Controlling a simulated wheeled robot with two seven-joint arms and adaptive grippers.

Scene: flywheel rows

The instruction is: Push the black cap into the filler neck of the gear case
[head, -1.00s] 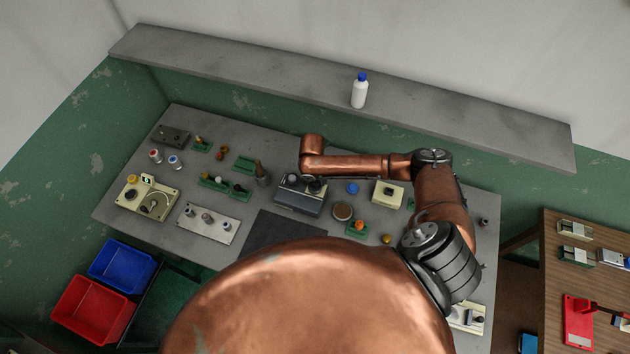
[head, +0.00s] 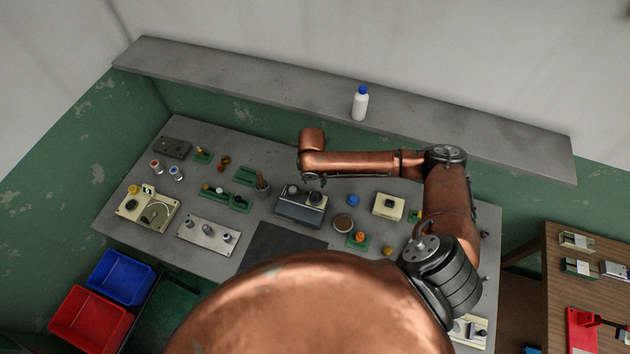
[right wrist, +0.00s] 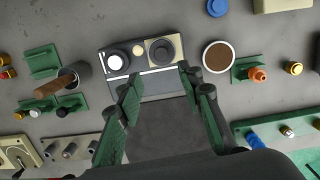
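A grey case with a cream panel (head: 300,209) stands mid-table and seems to be the gear case. It also shows in the right wrist view (right wrist: 155,84). On its top are a black round part with a pale ring (right wrist: 117,62) at the left, a small pale button, and a black round part (right wrist: 161,51) on the cream panel at the right. I cannot tell which is the cap or the neck. My right gripper (right wrist: 157,80) is open and empty, its green-padded fingers apart over the case's front edge. In the head view its fingers are mostly hidden. My left gripper is out of view.
A brown-topped round tin (right wrist: 218,56) and a blue knob (head: 353,200) are right of the case. A cup with a brown handle (right wrist: 72,76) is left. A dark mat (head: 282,245) lies in front. A bottle (head: 360,104) stands on the shelf (head: 450,137).

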